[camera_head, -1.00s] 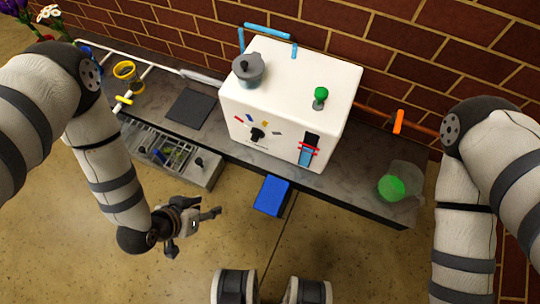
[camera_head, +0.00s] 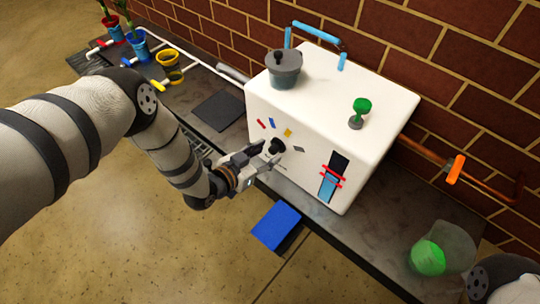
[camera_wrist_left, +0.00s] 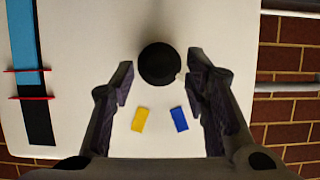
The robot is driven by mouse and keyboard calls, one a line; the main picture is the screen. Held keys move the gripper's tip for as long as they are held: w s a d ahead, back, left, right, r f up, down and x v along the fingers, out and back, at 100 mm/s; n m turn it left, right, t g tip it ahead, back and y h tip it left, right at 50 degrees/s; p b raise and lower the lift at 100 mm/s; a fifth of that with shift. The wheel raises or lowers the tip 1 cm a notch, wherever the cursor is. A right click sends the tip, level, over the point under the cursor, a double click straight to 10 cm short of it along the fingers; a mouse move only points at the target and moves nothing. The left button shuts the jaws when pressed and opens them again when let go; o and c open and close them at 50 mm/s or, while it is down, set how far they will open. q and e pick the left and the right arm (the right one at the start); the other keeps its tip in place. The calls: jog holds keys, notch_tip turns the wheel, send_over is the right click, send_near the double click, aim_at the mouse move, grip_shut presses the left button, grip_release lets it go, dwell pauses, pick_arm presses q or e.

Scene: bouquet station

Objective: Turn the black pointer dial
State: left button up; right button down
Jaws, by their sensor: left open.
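The black pointer dial (camera_head: 276,147) is on the front face of the white box (camera_head: 312,172), with red, blue, yellow and grey marks around it. My left gripper (camera_head: 262,153) is open right at the dial in the head view. In the left wrist view the round black dial (camera_wrist_left: 159,63) lies between and slightly beyond the two spread fingertips (camera_wrist_left: 160,75). I cannot tell whether a finger touches it. The dial's pointer is not clear. My right gripper is not in view; only a bit of my right arm shows at the lower right corner.
A grey pot (camera_head: 285,72) and a green knob (camera_head: 361,108) are on top of the box. A blue gauge with red bands (camera_head: 329,186) is right of the dial. A blue pad (camera_head: 277,226) juts from the counter's front. A green ball (camera_head: 428,257) sits at the right.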

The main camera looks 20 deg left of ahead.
pick_arm(q)
jog(key=shift+x, duration=0.8)
jog(key=shift+c, duration=0.4)
grip_shut()
